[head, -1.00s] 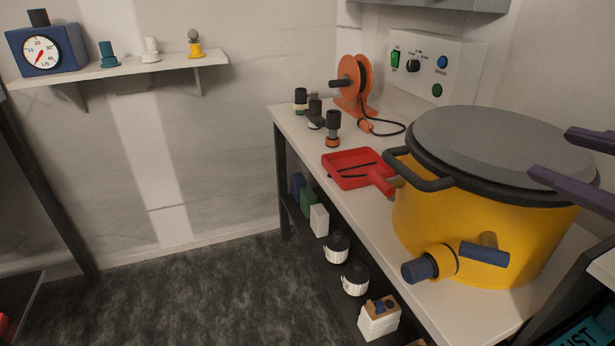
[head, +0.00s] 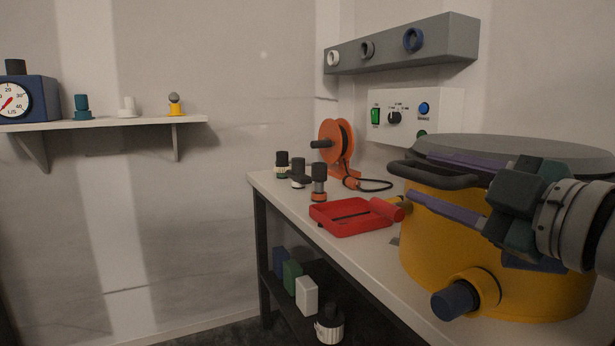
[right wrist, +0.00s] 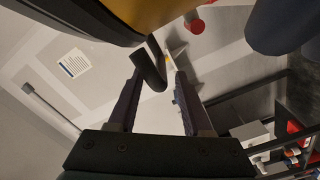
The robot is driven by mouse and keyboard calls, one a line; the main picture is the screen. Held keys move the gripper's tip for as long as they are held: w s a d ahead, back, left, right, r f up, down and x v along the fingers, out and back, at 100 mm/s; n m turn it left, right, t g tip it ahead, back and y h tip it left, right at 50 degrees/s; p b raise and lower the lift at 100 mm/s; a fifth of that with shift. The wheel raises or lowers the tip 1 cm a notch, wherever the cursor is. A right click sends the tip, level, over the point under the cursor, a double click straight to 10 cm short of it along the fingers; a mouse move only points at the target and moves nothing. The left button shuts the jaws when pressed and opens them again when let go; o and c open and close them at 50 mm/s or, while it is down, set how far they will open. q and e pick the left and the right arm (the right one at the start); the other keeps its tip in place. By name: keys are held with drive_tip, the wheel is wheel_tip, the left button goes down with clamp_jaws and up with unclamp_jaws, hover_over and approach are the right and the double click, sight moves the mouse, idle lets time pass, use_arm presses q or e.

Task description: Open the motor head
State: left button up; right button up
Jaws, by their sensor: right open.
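A big yellow vessel (head: 430,245) stands on the bench with a dark grey round lid (head: 510,147) on top. The lid looks closed. A black loop handle (head: 412,172) sticks out from its left edge. No part is labelled as a motor head. My right gripper (head: 418,178) comes in from the right, in front of the vessel, with its two purple fingers spread. In the right wrist view, the open right gripper (right wrist: 157,72) has the black handle (right wrist: 152,66) showing between its fingertips; contact cannot be told. My left gripper is not in view.
A blue-capped spout (head: 455,299) juts from the vessel's front. A red tray (head: 345,216), dark-capped fittings (head: 319,182) and an orange cable reel (head: 336,148) stand left on the bench (head: 385,262). A control panel (head: 412,115) is on the wall behind.

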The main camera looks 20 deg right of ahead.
sight(391, 172)
drive_tip(key=shift+w+a+b, duration=0.2)
drive_tip(key=shift+w+b, duration=0.15)
drive_tip(key=shift+w, duration=1.85)
drive_tip(key=shift+c, duration=0.2)
drive_tip(key=c, duration=0.7)
drive_tip(key=shift+f, duration=0.1)
clamp_jaws()
drive_tip(key=shift+d+f, duration=0.1)
drive_tip(key=shift+f, duration=0.1)
